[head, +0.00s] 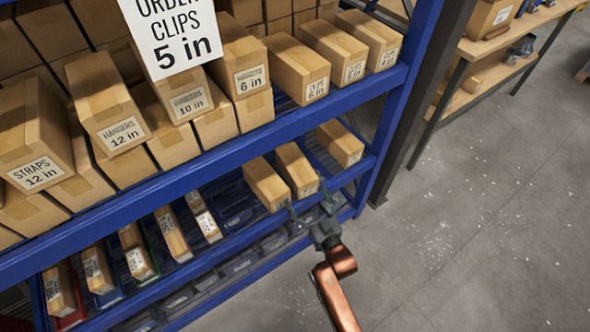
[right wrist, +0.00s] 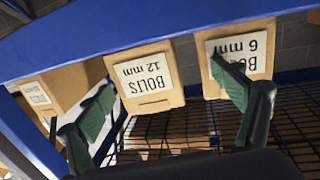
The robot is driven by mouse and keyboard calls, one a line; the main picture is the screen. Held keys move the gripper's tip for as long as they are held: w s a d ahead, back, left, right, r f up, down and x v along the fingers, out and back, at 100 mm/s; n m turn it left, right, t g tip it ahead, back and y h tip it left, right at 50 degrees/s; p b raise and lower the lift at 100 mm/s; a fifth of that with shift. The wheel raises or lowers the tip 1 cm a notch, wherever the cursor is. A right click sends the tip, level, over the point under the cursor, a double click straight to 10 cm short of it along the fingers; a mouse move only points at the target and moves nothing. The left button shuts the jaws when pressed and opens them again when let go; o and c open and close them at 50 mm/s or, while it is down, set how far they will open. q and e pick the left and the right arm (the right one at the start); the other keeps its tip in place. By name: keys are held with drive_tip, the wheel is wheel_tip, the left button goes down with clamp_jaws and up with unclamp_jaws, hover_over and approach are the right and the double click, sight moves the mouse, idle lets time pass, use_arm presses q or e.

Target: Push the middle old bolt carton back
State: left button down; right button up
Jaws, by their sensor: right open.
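Three brown bolt cartons stand in a row at the right end of the lower shelf: a left one (head: 266,185), a middle one (head: 297,170) and a right one (head: 340,143), set farther back. In the right wrist view, turned upside down, the middle carton (right wrist: 146,100) reads BOLTS 12 mm. The carton beside it (right wrist: 265,38) reads 6 mm. My right gripper (head: 310,204) is open and empty in front of the row. In the wrist view its fingers (right wrist: 163,82) spread either side of the middle carton's face; contact cannot be told. My left gripper is out of view.
The blue rack's upper shelf beam (head: 200,165) runs above the bolt cartons. A blue upright (head: 392,125) stands right of them. Several smaller cartons stand farther left on the lower shelf. Open grey floor (head: 470,220) lies right; a wooden bench (head: 520,30) stands behind it.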

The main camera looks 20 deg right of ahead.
drive_tip(key=shift+w, duration=0.1)
drive_tip(key=shift+w+a, duration=0.15)
drive_tip(key=shift+w, duration=0.95)
drive_tip(key=shift+w+a, duration=0.2)
drive_tip(key=shift+w, duration=0.95)
drive_tip(key=shift+w+a+b, duration=0.15)
drive_tip(key=shift+w+b, duration=0.25)
drive_tip(key=shift+w, duration=0.5)
drive_tip(key=shift+w, duration=0.1)
